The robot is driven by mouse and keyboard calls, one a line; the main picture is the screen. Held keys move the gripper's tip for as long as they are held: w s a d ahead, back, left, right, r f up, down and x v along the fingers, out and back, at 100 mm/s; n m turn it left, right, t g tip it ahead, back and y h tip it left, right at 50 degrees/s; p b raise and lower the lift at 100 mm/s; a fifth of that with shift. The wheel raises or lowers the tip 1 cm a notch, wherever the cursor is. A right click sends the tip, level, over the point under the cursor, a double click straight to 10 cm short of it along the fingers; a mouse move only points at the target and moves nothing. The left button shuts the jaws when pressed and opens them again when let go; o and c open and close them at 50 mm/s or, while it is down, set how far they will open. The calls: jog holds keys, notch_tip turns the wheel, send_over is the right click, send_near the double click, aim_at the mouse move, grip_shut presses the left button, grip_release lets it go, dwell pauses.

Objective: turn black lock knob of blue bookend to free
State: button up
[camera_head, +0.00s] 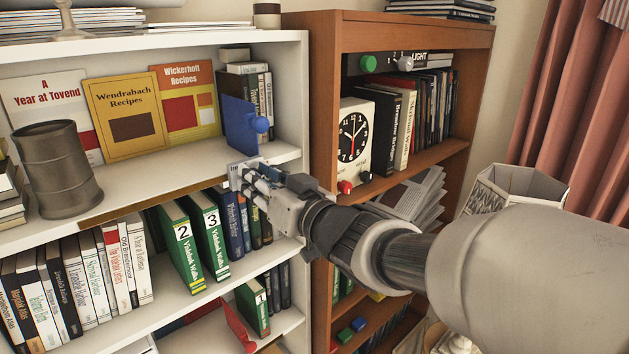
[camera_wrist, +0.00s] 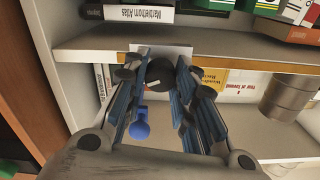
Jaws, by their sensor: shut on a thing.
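The blue bookend (camera_head: 238,126) stands upright on the white middle shelf, with a round blue ball knob on its side; that ball (camera_wrist: 140,126) also shows in the wrist view. The black lock knob (camera_wrist: 160,72) sits at a white label plate (camera_wrist: 168,48) on the shelf edge and has a pale pointer line. My gripper (camera_wrist: 160,79) is shut on the black knob, one finger on each side. In the head view, my gripper (camera_head: 250,184) hides the knob, and only part of the lettering on the plate (camera_head: 236,168) shows.
Books (camera_head: 262,88) stand right behind the bookend, and recipe books (camera_head: 124,108) lean to its left. A brown bookcase (camera_head: 322,120) with a clock (camera_head: 355,130) stands close on the right. The shelf front (camera_head: 150,165) is clear.

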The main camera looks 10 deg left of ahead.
jog(key=n+b, duration=0.5)
jog(key=n, duration=0.2)
jog(key=shift+f, duration=0.1)
jog(key=n+b, duration=0.3)
jog(key=n, duration=0.3)
jog(key=shift+b, duration=0.4)
jog(key=shift+n, duration=0.3)
jog(key=o, duration=1.1)
jog(key=shift+c, duration=0.2)
jog(key=v, duration=1.2)
